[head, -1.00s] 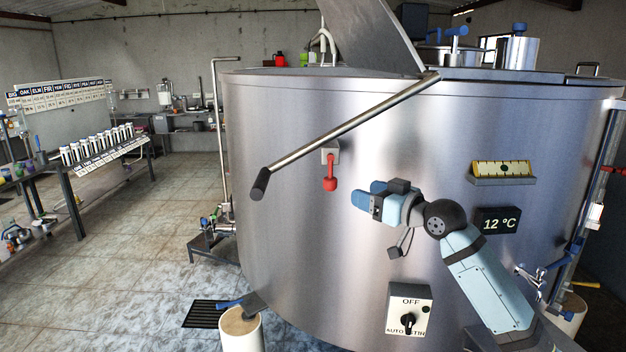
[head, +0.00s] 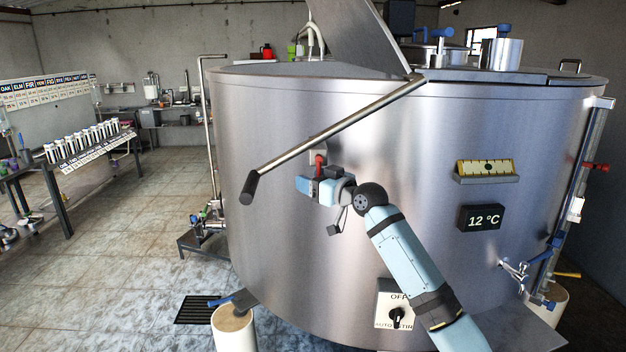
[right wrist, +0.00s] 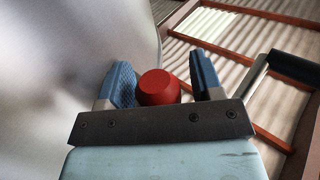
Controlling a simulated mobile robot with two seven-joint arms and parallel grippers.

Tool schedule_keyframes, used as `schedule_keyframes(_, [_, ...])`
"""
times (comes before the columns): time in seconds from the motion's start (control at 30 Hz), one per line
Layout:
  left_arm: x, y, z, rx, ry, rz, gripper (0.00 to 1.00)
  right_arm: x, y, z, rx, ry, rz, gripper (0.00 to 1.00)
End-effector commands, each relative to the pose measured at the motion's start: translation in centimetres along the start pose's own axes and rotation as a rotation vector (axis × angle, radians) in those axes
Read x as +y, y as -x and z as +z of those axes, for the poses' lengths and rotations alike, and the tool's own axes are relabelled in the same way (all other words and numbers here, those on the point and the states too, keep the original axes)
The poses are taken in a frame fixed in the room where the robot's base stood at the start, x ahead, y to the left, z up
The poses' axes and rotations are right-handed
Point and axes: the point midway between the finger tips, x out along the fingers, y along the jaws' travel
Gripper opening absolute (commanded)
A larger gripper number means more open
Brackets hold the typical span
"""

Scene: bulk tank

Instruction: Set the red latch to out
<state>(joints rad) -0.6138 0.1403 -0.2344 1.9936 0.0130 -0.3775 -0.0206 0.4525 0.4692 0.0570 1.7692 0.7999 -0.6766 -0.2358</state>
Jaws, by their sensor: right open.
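The red latch (head: 319,162) is on the front wall of the steel tank (head: 420,150), just below the long lid handle. In the head view its upper part shows and my gripper hides the rest. In the right wrist view its round red knob (right wrist: 158,87) sits between my two blue fingers. My right gripper (head: 308,184) is open around the knob, with a visible gap on the right finger's side; contact on the left finger's side I cannot tell. My left gripper is in neither view.
The long lid handle (head: 335,135) slants across the tank front just above my right gripper.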

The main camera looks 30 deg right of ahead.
Motion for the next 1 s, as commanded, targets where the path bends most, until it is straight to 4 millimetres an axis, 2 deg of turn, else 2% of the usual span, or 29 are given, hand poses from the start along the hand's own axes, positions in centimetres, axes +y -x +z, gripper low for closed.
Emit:
schedule_keyframes(0.1, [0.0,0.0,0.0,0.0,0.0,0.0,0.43,0.0,0.0,0.0,0.0,0.0,0.0,0.6])
schedule_keyframes(0.37, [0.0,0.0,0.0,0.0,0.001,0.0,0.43,0.0,0.0,0.0,0.0,0.0,0.0,0.0])
schedule_keyframes(0.57, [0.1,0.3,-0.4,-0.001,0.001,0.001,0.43,-0.7,0.7,-0.1,-0.002,0.001,-0.001,0.0])
schedule_keyframes(0.8, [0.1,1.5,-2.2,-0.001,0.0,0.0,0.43,-4.5,4.4,-0.2,-0.004,0.001,-0.003,0.0])
schedule_keyframes(1.0, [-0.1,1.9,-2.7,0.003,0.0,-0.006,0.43,-6.3,6.2,0.0,-0.002,-0.001,-0.002,0.0])
